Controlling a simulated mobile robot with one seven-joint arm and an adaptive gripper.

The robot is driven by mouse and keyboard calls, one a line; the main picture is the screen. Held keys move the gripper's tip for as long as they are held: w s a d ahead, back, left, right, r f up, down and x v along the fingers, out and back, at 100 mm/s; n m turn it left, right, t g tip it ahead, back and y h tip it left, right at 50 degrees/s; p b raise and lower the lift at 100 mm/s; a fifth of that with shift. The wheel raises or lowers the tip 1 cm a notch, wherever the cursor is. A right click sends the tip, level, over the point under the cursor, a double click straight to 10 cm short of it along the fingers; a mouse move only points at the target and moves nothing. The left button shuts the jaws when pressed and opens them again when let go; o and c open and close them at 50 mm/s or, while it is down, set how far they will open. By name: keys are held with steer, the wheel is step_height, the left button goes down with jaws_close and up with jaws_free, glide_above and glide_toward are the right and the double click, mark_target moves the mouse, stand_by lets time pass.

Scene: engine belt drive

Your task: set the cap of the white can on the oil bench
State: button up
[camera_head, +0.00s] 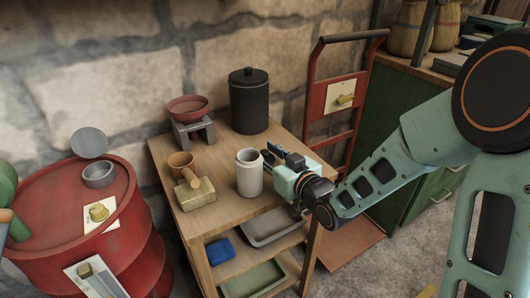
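The white can (249,176) stands upright on the wooden bench (222,208), near its front right part. My gripper (266,154) reaches in from the right, just behind and right of the can's upper part. Its two dark fingers look apart with nothing visible between them. Whether a finger touches the can is not clear.
A black lidded canister (248,103) and a red bowl on a stand (188,108) stand at the back. A red drum (75,215) is left; a red hand truck (335,95) stands behind.

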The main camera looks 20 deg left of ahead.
steer(key=shift+r, duration=0.1)
steer(key=shift+d+r+p, duration=0.1)
steer(key=shift+r+p, duration=0.05)
steer(key=shift+p, duration=0.15)
steer(key=p+v, duration=0.2)
steer(key=v, duration=0.7)
steer(key=shift+s+d, duration=0.15)
steer(key=shift+r+p, duration=0.25)
steer(key=shift+p, duration=0.5)
steer(key=shift+f+p, duration=0.1)
steer(key=shift+p, duration=0.4)
steer(key=p, duration=0.3)
steer(key=shift+s+d, duration=0.1)
steer(key=shift+d, duration=0.1)
steer(key=p, duration=0.4)
steer(key=shift+s+d, duration=0.4)
steer(key=shift+s+d+p, duration=0.25)
steer(key=shift+p, duration=0.55)
steer(key=shift+f, duration=0.1)
